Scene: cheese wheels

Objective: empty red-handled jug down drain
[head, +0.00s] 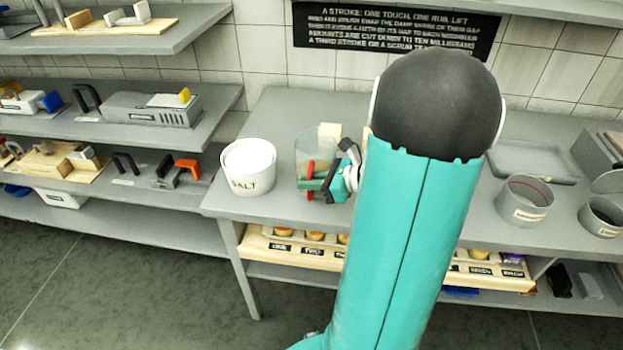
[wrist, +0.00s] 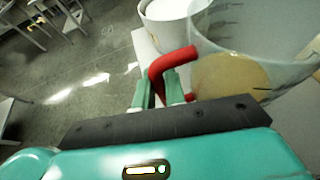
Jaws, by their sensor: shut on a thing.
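The jug is clear with a red handle. In the head view the jug (head: 318,146) is at the bench, right of the salt tub, partly hidden by my gripper and arm. In the wrist view the jug (wrist: 235,45) is at the upper right, with yellowish-brown contents (wrist: 232,76) low in it. My gripper (wrist: 168,92) is shut on the red handle (wrist: 172,62). In the head view my gripper (head: 318,184) is beside the jug's lower part. I cannot tell whether the jug touches the bench. No drain can be made out for certain.
A white salt tub (head: 249,168) stands close to the jug's left. Grey containers (head: 523,201) and a shallow grey tray (head: 532,160) stand on the bench at the right. Shelves with tools (head: 150,108) are at the left. A wooden rack (head: 290,250) sits below the bench top.

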